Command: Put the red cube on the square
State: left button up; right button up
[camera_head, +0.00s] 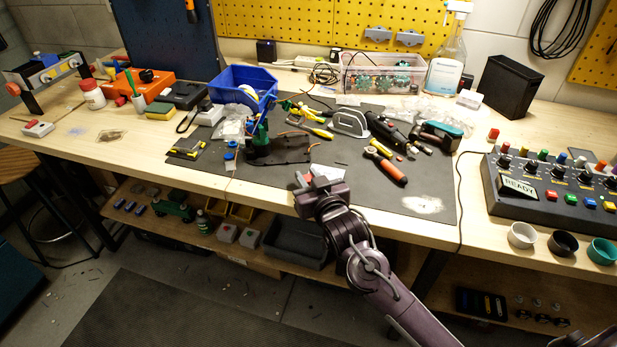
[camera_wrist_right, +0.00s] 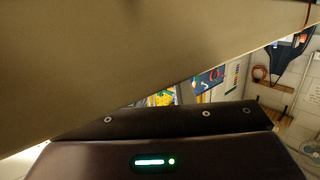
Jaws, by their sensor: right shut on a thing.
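My right gripper (camera_head: 316,183) is at the front edge of the dark mat, in the middle of the head view. It is shut on a small red piece (camera_head: 302,179), which looks like the red cube; the fingers hide most of it. In the right wrist view a wide tan surface fills the top, and neither fingertips nor cube can be made out. Another small red block (camera_head: 493,134) stands on the bench left of the control box. I cannot make out the target square for certain; a small pale patch (camera_head: 76,131) lies on the left bench. My left gripper is not in view.
The dark mat (camera_head: 440,185) has bare room right of the gripper, around a pale smudge. Pliers, an orange-handled tool (camera_head: 386,166) and a drill lie behind. A control box (camera_head: 545,195) and several cups (camera_head: 522,235) stand at the right. A blue bin (camera_head: 243,82) stands at the back.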

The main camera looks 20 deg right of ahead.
jog(key=shift+f, duration=0.15)
jog(key=o, duration=0.9)
jog(key=shift+r, duration=0.2)
jog(key=s, duration=0.4)
jog(key=s+r+b, duration=0.1)
jog(key=s, duration=0.6)
jog(key=shift+s+d+r, duration=0.35)
jog(key=shift+s+r, duration=0.05)
